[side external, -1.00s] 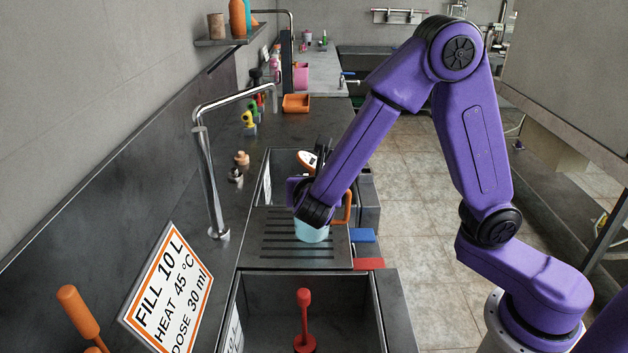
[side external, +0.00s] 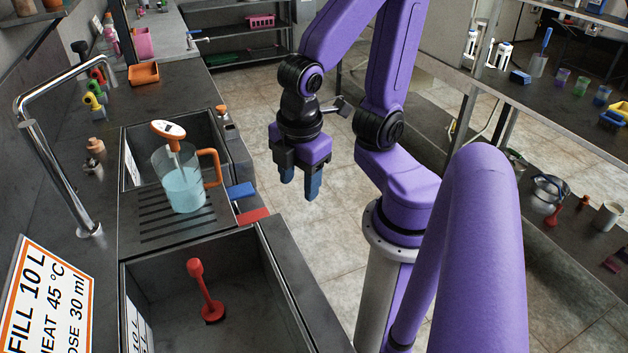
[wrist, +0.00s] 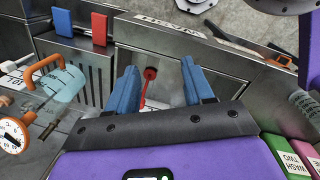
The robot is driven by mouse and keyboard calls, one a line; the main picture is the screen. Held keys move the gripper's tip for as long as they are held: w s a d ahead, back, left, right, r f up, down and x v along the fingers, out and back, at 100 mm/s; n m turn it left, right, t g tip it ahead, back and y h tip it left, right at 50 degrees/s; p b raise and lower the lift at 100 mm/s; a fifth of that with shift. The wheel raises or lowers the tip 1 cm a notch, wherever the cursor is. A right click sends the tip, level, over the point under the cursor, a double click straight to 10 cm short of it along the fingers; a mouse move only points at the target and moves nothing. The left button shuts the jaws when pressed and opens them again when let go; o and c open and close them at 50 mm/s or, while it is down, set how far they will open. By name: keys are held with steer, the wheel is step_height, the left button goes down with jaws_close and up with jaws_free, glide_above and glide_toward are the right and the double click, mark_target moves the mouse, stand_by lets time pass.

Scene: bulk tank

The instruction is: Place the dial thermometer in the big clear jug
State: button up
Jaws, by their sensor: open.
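The dial thermometer (side external: 168,131) has an orange-rimmed head and stands tilted inside the big clear jug (side external: 184,185), its head above the jug's rim. The jug has an orange handle and holds pale blue liquid. It stands on the ribbed drainboard between two sinks. In the wrist view the jug (wrist: 62,82) and the thermometer's dial (wrist: 12,135) show at the left edge. My gripper (side external: 299,195) is open and empty, pointing down over the floor side of the counter, to the right of the jug and apart from it.
A red plunger-like tool (side external: 205,290) stands in the near sink. Blue (side external: 241,190) and red (side external: 253,217) tabs stick out at the counter's front edge. A tall tap (side external: 60,150) rises behind the drainboard. The air around my gripper is clear.

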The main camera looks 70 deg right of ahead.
steer(key=shift+s+a+r+m+g+y, duration=0.15)
steer(key=shift+s+m+y, duration=0.25)
steer(key=shift+s, duration=0.4)
steer(key=shift+s+a+r+m+g+y, duration=0.15)
steer(key=shift+s+m+y, duration=0.2)
steer(key=shift+s, duration=0.45)
